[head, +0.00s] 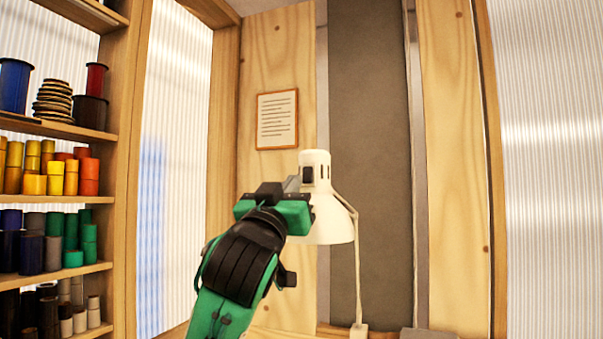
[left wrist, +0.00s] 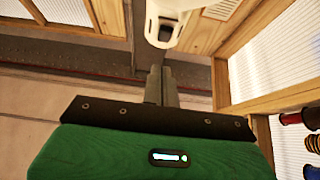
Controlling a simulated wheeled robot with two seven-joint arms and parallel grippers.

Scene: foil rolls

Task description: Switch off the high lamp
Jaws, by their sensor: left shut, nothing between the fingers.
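The high lamp (head: 330,226) is cream-white with a bell shade and a narrow neck on top, held by a thin arm. A dark switch (head: 307,175) shows on the left side of its neck. My left gripper (head: 293,184) is shut and empty, its fingertips just left of the switch. In the left wrist view the shut fingers (left wrist: 161,86) point up at the lamp's neck (left wrist: 180,22), with the dark switch (left wrist: 165,30) just beyond the tips. I cannot tell whether they touch. My left gripper hides part of the shade's left side. My right gripper is not in view.
A wooden shelf (head: 60,128) with several coloured foil rolls stands on the left. A framed notice (head: 277,119) hangs on the wooden panel behind the lamp. A thin pale stand (head: 358,270) runs down right of the shade. The space right of the lamp looks clear.

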